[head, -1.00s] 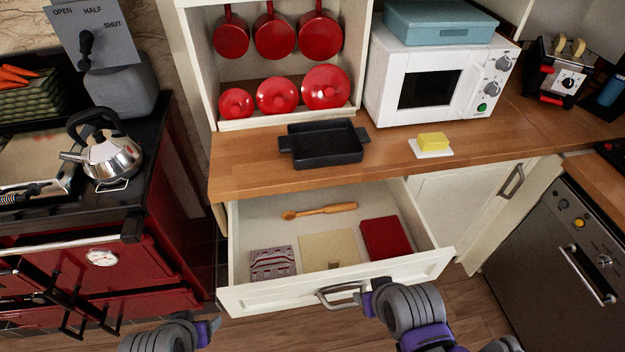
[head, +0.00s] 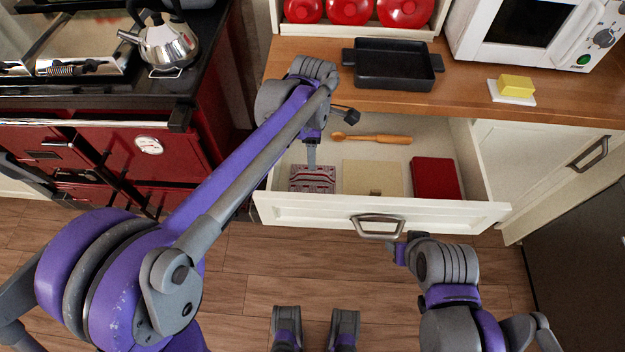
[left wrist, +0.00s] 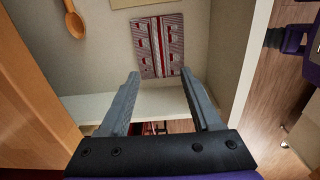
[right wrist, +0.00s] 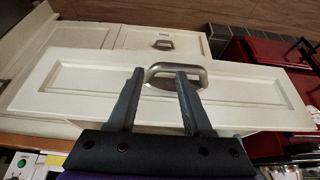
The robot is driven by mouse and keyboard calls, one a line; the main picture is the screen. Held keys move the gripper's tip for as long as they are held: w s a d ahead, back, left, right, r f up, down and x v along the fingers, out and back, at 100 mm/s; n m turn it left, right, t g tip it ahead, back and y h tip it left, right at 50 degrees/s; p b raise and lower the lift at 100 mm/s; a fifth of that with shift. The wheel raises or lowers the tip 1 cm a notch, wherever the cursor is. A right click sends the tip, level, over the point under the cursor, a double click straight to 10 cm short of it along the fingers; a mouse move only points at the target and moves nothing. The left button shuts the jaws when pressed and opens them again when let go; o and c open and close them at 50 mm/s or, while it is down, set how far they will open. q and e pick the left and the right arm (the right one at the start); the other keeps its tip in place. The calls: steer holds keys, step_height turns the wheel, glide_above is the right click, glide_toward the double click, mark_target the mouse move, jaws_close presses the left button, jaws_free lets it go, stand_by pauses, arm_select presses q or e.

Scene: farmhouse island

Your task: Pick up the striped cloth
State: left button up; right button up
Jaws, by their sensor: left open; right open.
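The striped cloth (head: 313,179), red, grey and white, lies folded flat at the left end of the open drawer (head: 310,213). It also shows in the left wrist view (left wrist: 158,46), just beyond the fingertips. My left gripper (head: 312,160) is above the cloth, pointing down into the drawer. In the left wrist view its fingers (left wrist: 158,80) are apart with nothing between them. My right gripper (head: 397,250) is in front of the drawer by the metal handle (head: 377,225). In the right wrist view its fingers (right wrist: 160,75) are apart, with the handle (right wrist: 176,72) close to the tips.
In the drawer, a cream cloth (head: 372,178), a red cloth (head: 435,178) and a wooden spoon (head: 372,138) lie near the striped cloth. The counter above holds a black baking dish (head: 392,65) and butter on a white dish (head: 516,86). A red range stove (head: 95,160) stands at left.

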mark_target(312, 173)
arm_select(q)
step_height(312, 173, down, 11)
steer(key=shift+w+r+b, duration=0.1)
steer(key=shift+b, duration=0.3)
jaws_close()
stand_by(0.4)
